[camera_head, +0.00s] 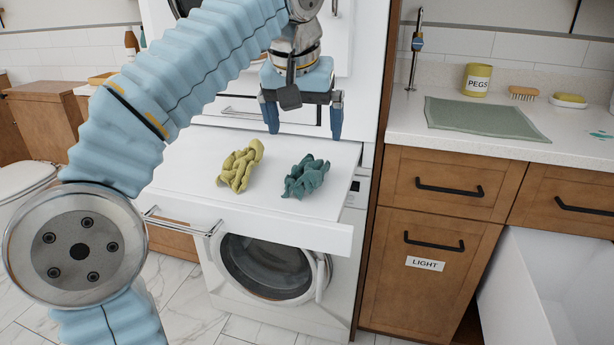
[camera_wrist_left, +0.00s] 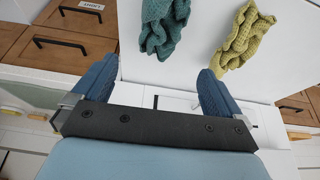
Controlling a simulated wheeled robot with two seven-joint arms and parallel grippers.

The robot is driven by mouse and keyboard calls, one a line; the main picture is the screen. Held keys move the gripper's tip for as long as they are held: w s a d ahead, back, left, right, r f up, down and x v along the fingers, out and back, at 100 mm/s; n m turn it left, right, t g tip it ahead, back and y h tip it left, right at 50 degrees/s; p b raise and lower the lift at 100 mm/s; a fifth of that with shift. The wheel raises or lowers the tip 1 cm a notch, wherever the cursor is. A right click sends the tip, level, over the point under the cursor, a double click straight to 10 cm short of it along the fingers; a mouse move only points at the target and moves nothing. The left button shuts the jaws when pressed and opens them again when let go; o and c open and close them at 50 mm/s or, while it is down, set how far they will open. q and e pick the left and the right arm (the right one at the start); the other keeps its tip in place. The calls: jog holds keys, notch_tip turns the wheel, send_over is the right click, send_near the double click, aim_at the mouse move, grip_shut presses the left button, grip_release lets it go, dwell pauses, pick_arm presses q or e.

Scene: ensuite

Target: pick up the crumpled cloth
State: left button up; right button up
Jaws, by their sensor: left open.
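Two crumpled knitted cloths lie apart on a white pull-out shelf (camera_head: 200,150) above the washing machine. The yellow-green cloth (camera_head: 239,166) is on the left in the head view, and the teal cloth (camera_head: 305,177) is to its right. In the wrist view the teal cloth (camera_wrist_left: 163,25) is near the middle top and the yellow-green cloth (camera_wrist_left: 246,38) is to its right. My left gripper (camera_head: 305,131) is open and empty. It hangs above the back of the shelf, behind the teal cloth in the head view, touching neither cloth. My right gripper is out of view.
A front-loading washing machine (camera_head: 268,270) stands under the shelf, which has a metal rail (camera_head: 178,224) at its front left. To the right, a counter holds a green mat (camera_head: 485,118), a PEGS pot (camera_head: 476,80), a brush (camera_head: 523,93) and a soap dish (camera_head: 569,100).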

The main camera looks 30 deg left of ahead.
aim_at(309, 161)
pick_arm(q)
jog(key=x, duration=0.4)
jog(key=shift+w+f+b, duration=0.1)
jog(key=shift+f+b, duration=0.2)
jog(key=shift+b, duration=0.1)
jog(key=b+x, duration=0.1)
jog(key=x, duration=0.4)
jog(key=shift+f, duration=0.3)
jog(key=c, duration=1.2)
